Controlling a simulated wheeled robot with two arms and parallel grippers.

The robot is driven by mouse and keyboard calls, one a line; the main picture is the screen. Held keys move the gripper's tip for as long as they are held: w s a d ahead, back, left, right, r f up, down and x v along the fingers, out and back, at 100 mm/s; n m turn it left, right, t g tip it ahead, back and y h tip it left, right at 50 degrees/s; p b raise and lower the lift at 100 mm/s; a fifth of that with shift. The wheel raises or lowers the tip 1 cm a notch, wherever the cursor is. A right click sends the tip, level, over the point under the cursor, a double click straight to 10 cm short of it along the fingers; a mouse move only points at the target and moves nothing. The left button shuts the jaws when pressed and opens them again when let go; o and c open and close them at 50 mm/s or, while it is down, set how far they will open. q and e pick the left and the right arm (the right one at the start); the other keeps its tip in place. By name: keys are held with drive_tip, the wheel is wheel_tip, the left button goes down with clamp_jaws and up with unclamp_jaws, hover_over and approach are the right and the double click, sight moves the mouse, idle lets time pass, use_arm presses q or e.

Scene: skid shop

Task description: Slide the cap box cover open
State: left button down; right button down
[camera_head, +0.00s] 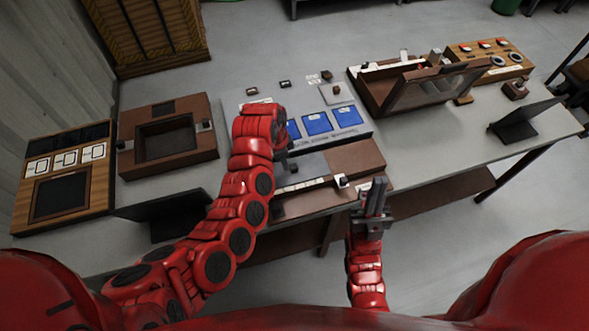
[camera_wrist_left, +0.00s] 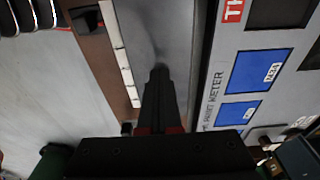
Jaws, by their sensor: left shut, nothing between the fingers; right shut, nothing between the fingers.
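A low brown box with a flat grey cover (camera_head: 301,168) lies at the front edge of the table; I take it for the cap box. A white strip (camera_head: 301,185) runs along the cover's near side. The cover (camera_wrist_left: 166,25) and strip (camera_wrist_left: 119,45) also show in the left wrist view. My left gripper (camera_head: 284,153) is over the cover, shut and empty. Its fingertips (camera_wrist_left: 160,72) appear at or just above the cover; I cannot tell whether they touch. My right gripper (camera_head: 378,188) is shut and empty, in front of the box's right end, pointing up in the picture.
A grey panel with blue plates (camera_head: 317,123) adjoins the box behind. A brown box with a tilted lid (camera_head: 437,86) and a dark stand (camera_head: 519,123) are at right. A square brown frame (camera_head: 168,171) and a wooden panel (camera_head: 62,197) are at left.

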sight(296, 165)
use_arm(q)
drive_tip(key=shift+f, duration=0.2)
drive_tip(key=shift+f+b, duration=0.7)
drive_tip(key=shift+f, duration=0.6)
drive_tip(key=shift+r, duration=0.1)
drive_tip(key=shift+r+p, duration=0.3)
drive_tip(key=shift+p, duration=0.1)
drive_tip(key=shift+d+f+b, duration=0.15)
drive_tip(key=shift+d+b, duration=0.25)
drive_tip(key=shift+w+d+b, duration=0.2)
drive_tip(key=shift+d+b, duration=0.25)
drive_tip(key=shift+d, duration=0.05)
drive_tip(key=shift+w+d+b, duration=0.2)
drive_tip(key=shift+d+b, duration=0.2)
drive_tip(key=shift+d, duration=0.45)
